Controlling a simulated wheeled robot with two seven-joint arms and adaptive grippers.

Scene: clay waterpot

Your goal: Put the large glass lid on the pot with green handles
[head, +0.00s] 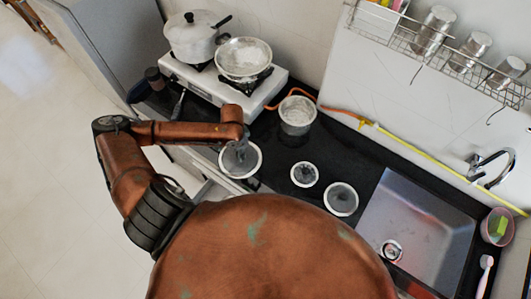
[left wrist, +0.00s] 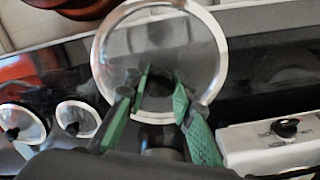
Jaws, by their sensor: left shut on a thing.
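My left gripper (head: 239,145) is over the counter's front edge in the head view, with a round glass lid (head: 241,166) under it. In the left wrist view, the green fingers of my left gripper (left wrist: 160,92) are shut on the dark knob of this glass lid (left wrist: 158,14), which has a shiny metal rim. Two smaller glass lids, one (head: 305,174) in the middle and one (head: 341,199) to its right, lie on the counter. An open metal pot (head: 297,115) stands behind them. I cannot make out green handles on any pot. My right gripper is not in view.
A sink (head: 420,222) is at the right. A wire rack with jars (head: 437,28) hangs on the wall. Dark counter is bare between the lids and the metal pot.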

